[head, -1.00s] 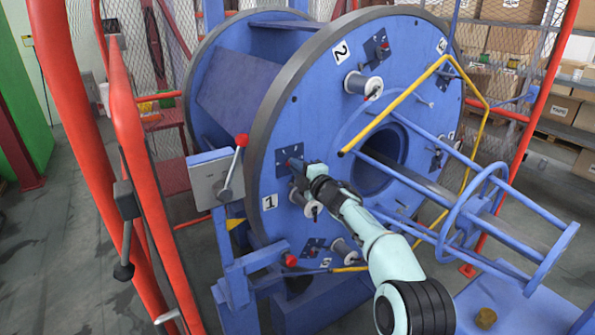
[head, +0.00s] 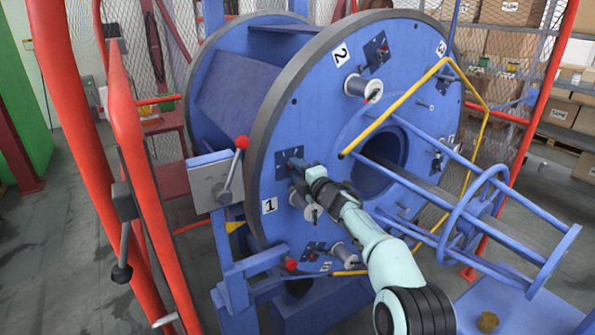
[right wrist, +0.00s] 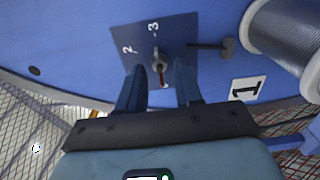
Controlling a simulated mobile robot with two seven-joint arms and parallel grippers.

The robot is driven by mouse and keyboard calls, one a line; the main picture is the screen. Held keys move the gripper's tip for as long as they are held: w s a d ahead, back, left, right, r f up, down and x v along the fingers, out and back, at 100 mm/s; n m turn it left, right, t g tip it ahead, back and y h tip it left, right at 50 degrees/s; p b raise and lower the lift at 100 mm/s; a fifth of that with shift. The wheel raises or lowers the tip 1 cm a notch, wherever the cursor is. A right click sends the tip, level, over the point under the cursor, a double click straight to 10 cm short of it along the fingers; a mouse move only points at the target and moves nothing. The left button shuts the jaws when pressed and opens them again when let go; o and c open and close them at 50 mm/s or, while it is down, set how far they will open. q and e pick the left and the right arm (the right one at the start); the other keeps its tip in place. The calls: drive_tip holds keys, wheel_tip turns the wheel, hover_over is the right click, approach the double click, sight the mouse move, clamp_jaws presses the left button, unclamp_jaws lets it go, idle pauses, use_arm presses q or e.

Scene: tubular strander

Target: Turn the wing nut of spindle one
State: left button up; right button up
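The label 1 (head: 269,206) is on the lower left of the blue disc's face (head: 318,110). Above it is a dark plate, which shows in the right wrist view (right wrist: 125,38) with the digits 2 and 3. A small metal knob with a red pointer, seemingly the wing nut (right wrist: 159,62), sits on this plate. My right gripper (head: 294,164) is at the plate in the head view and largely hides the nut there. In the right wrist view my right gripper (right wrist: 160,78) is open, its fingers on either side of the nut, with gaps visible. My left gripper is not in view.
A wire spool (right wrist: 290,40) and a T-shaped dark pin (right wrist: 222,47) are close right of the plate. A grey box with a red-knobbed lever (head: 232,168) stands left of the disc. Red posts (head: 135,170) and a yellow bar (head: 400,105) flank the work area.

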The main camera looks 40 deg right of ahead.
drive_tip(key=s+a+b, duration=0.1)
drive_tip(key=s+b, duration=0.2)
drive_tip(key=s, duration=1)
drive_tip(key=shift+s+a+b, duration=0.15)
drive_tip(key=shift+a+b, duration=0.1)
drive_tip(key=shift+b, duration=0.05)
